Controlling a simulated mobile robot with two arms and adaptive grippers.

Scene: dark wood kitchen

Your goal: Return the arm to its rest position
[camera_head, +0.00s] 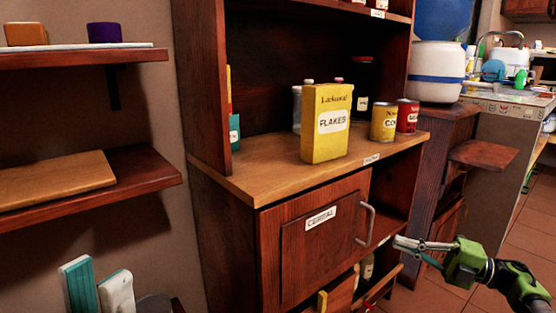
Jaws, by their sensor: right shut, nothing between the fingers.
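My right gripper (400,243) reaches in from the lower right with its green and black arm. Its fingers point left, in front of the lower part of the wooden cabinet. It is shut and holds nothing. In the picture it is just right of the metal handle (366,222) of the cereal door (322,245); I cannot tell the exact depth between them. The door looks closed. My left gripper is not in view.
A yellow flakes box (326,124) stands on the cabinet counter (240,175) beside a yellow can (383,123) and a red can (407,116). Wall shelves (130,180) stick out at the left. A sink counter is at the far right, with open tiled floor before it.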

